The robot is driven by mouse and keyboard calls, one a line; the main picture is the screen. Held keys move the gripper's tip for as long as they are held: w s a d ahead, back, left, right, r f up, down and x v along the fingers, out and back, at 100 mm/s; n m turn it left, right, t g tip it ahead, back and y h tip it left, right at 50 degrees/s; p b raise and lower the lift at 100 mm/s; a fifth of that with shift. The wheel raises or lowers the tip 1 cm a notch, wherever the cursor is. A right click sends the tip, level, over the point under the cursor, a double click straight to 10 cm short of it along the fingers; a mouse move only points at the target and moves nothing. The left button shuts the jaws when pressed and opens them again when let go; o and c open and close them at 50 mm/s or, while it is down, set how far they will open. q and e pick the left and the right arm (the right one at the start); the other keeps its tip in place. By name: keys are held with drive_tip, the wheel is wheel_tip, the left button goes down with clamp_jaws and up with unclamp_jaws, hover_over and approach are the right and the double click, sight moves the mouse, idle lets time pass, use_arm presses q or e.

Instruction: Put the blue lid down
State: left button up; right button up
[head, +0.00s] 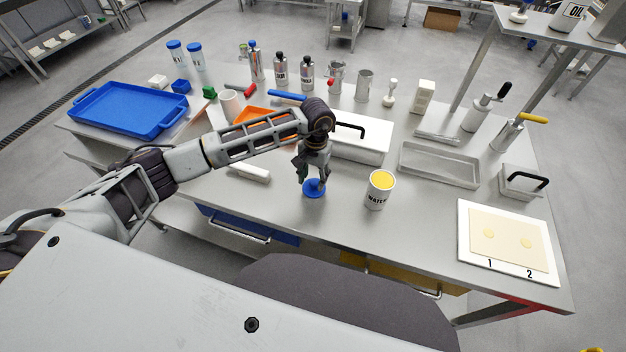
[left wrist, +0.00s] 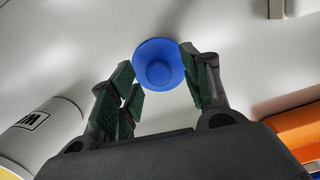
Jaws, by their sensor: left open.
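The blue lid (head: 314,188) lies on the steel table near its front edge, left of the white can marked WATER (head: 380,190). It is round with a raised middle, and it also shows in the left wrist view (left wrist: 160,66). My left gripper (head: 313,180) points down right over the lid. In the left wrist view its green-padded fingers (left wrist: 158,88) stand apart on either side of the lid, open. I cannot tell whether a finger still touches the rim. The can has a yellow top and is open or yellow-filled. My right gripper is not in view.
A white box with a black handle (head: 362,150) stands behind the lid. A white block (head: 250,172) lies to the left. A board with dough marked 1 and 2 (head: 507,262) is at the right. A blue tray (head: 131,130) is at the far left. Bare table surrounds the lid.

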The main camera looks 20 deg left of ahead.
sight(314, 180)
use_arm(q)
wheel_tip(314, 180, up, 10)
drive_tip(key=p, duration=0.2)
drive_tip(key=shift+w, duration=0.45)
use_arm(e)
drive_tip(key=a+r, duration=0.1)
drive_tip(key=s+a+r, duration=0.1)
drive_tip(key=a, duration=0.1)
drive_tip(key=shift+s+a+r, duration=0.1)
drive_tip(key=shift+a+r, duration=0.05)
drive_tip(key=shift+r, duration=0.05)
use_arm(q)
drive_tip(key=shift+d+f, duration=0.1)
